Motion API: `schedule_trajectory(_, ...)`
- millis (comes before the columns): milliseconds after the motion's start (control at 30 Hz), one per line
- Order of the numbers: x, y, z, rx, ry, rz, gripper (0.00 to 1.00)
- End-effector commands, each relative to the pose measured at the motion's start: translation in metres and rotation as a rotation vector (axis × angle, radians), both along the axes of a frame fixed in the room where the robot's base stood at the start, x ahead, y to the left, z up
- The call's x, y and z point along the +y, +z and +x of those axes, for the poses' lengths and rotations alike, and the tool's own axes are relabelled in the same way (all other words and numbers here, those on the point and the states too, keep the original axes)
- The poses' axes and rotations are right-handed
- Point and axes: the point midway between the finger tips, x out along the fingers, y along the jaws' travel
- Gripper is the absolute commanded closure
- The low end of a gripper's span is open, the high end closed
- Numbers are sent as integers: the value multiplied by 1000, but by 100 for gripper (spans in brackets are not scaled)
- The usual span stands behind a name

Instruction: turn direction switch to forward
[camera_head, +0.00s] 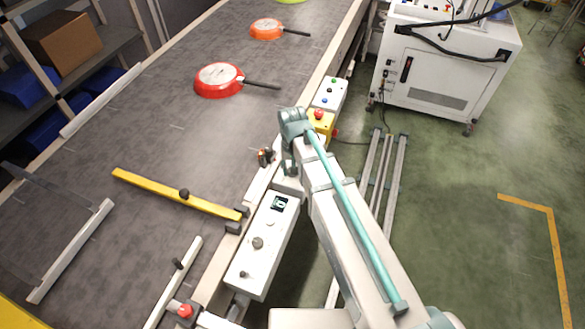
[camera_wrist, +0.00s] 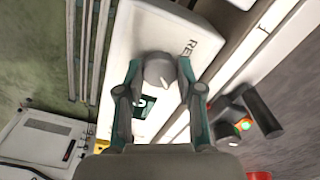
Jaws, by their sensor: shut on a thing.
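The white control box (camera_head: 262,262) stands along the conveyor's right edge, with a small dark display and dark knobs on its top. My gripper (camera_head: 289,172) is at the far end of this box and points down. In the wrist view, my gripper (camera_wrist: 160,78) has its two fingers on either side of a grey rounded knob, the direction switch (camera_wrist: 158,68), and is shut on it. White panel with a partly cut-off label starting "RE" lies beside the knob. The knob's pointing direction is unclear.
A yellow box with a red button (camera_head: 320,122) and a small button box (camera_head: 330,94) stand just beyond my gripper. A sensor (camera_head: 265,157) sits at its left. Red (camera_head: 219,80) and orange (camera_head: 266,29) pans lie on the conveyor (camera_head: 150,130). A yellow bar (camera_head: 175,192) crosses it.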

Motion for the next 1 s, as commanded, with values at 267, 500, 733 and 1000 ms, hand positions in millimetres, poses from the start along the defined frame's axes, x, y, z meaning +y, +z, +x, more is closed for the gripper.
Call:
schedule_trajectory(267,0,0,1,-2,1,0,39)
schedule_trajectory(500,0,0,0,-1,2,0,38)
schedule_trajectory(733,0,8,1,-2,2,0,38)
schedule_trajectory(1000,0,47,1,-4,2,1,38)
